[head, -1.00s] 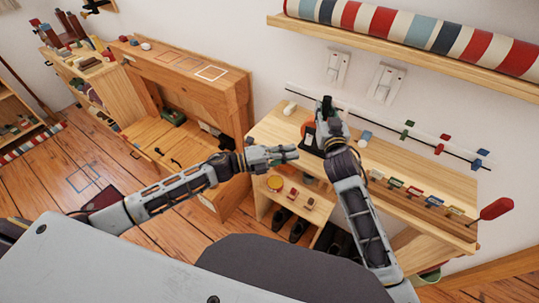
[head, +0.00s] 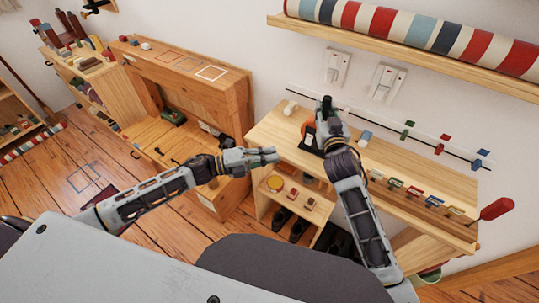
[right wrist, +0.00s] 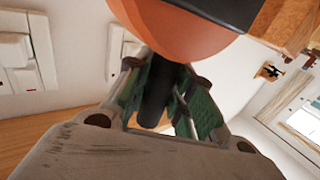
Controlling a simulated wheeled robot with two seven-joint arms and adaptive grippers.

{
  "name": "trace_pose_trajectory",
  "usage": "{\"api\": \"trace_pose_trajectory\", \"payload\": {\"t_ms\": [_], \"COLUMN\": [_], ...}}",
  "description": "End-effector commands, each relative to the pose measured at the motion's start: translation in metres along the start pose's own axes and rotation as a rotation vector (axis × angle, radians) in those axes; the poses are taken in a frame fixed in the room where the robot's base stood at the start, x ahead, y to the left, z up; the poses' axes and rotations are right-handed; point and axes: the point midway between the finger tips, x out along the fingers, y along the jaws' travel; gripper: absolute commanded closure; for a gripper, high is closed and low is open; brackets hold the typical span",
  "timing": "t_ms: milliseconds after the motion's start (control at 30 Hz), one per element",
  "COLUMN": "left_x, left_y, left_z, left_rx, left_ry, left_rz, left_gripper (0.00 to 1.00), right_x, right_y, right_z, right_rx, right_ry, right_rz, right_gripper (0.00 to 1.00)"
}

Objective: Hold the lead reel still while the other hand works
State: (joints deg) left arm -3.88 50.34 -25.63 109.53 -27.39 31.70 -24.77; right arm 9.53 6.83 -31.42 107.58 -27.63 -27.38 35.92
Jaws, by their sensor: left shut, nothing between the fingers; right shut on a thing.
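The lead reel shows as an orange disc (head: 307,127) with a black part at its front, on the left end of the wooden bench top. In the right wrist view the orange disc (right wrist: 180,28) fills the top middle, with a black stem below it. My right gripper (head: 325,110) is at the reel's right side. Its green-padded fingers (right wrist: 160,95) are shut on the black stem. My left gripper (head: 274,155) is shut and empty, left of the reel and apart from it, in front of the bench's left edge.
The bench top (head: 390,160) carries several small coloured blocks and clips along its front and back. A red paddle (head: 496,209) sticks out at its right end. A shelf (head: 430,62) with a striped roll hangs above. A wooden desk (head: 185,85) stands left.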

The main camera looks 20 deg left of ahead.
Motion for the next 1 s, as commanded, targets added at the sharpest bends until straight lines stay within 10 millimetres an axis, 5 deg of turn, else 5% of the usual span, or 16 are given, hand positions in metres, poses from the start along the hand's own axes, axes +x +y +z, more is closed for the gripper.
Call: {"api": "trace_pose_trajectory", "payload": {"t_ms": [267, 300, 500, 1000], "left_x": [0.0002, 0.0002, 0.0003, 0.0003], "left_y": [0.0000, 0.0001, 0.0000, 0.0000], "left_z": [0.0000, 0.0000, 0.0000, 0.0001], "left_rx": [0.000, 0.000, 0.000, 0.000], "left_ry": [0.000, 0.000, 0.000, 0.000], "left_rz": [0.000, 0.000, 0.000, 0.000], "left_gripper": [1.00, 1.00, 1.00, 1.00], "right_x": [-0.0002, -0.0002, -0.0001, -0.0043], "right_y": [-0.0006, -0.0006, -0.0004, 0.0001], "right_z": [0.0009, 0.0009, 0.0005, 0.0008], "right_rx": [0.000, 0.000, 0.000, 0.000], "right_ry": [-0.002, -0.001, -0.001, -0.001], "right_rz": [-0.001, -0.001, -0.001, 0.000], "right_gripper": [1.00, 0.74, 0.51, 0.51]}}
